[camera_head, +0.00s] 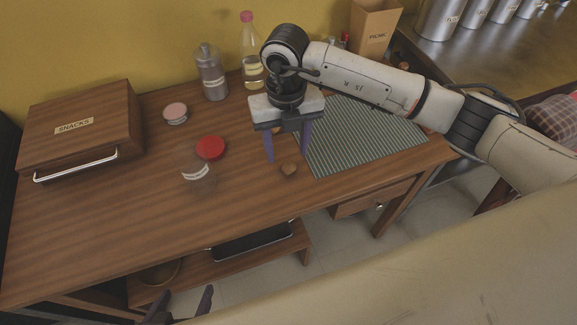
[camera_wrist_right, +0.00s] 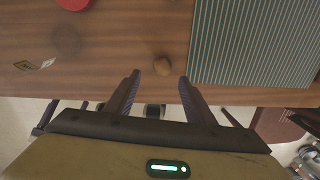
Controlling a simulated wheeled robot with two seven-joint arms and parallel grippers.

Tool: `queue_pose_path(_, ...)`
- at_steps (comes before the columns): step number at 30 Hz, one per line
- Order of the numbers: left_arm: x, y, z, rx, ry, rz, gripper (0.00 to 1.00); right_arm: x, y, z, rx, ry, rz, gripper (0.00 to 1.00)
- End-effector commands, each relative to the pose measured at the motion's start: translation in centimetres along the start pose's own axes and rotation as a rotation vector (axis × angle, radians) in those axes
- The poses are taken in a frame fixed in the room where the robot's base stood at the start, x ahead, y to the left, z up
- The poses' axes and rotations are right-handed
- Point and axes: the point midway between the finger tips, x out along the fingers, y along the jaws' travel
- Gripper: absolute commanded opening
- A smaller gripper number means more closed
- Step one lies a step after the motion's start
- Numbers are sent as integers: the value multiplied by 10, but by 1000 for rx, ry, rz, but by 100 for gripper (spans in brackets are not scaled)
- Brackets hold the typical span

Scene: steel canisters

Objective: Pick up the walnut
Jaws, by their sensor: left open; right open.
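The walnut (camera_head: 289,169) is a small brown round thing on the wooden table, near its front edge and just left of the striped mat. It also shows in the right wrist view (camera_wrist_right: 162,66), just beyond the fingertips and between their lines. My right gripper (camera_head: 287,158) points down over the walnut with its two dark fingers apart and nothing between them. In the right wrist view its fingers (camera_wrist_right: 159,76) are spread wide. I cannot tell the exact height of the fingertips above the table. My left gripper (camera_head: 184,304) is open and empty at the bottom edge, in front of the table.
The striped mat (camera_head: 365,140) lies right of the walnut. A red lid (camera_head: 210,148) and a curved label (camera_head: 196,173), perhaps of a clear jar, are to the left. A snacks box (camera_head: 82,128), a grey bottle (camera_head: 212,75) and a pink-capped bottle (camera_head: 250,50) stand farther back.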

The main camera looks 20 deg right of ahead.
Motion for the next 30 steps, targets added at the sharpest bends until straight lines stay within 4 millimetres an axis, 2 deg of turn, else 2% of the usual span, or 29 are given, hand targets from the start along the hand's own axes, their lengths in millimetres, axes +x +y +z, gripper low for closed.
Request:
queue_pose_path(3,-1,0,-1,0,0,-1,72,14,0,0,0,1,1,49)
queue_pose_path(8,-2,0,-3,0,1,-1,72,25,-1,0,-1,3,3,49)
queue_pose_path(16,-5,0,-7,1,1,-1,72,63,-4,4,-3,2,5,49)
queue_pose_path(25,-5,0,-7,1,1,-1,72,70,-4,4,-3,-1,5,49)
queue_pose_path(26,-5,0,-7,1,2,-1,72,70,-4,4,-3,-1,5,47)
queue_pose_path(30,-5,0,-7,1,2,-1,72,70,-4,4,-3,0,5,24)
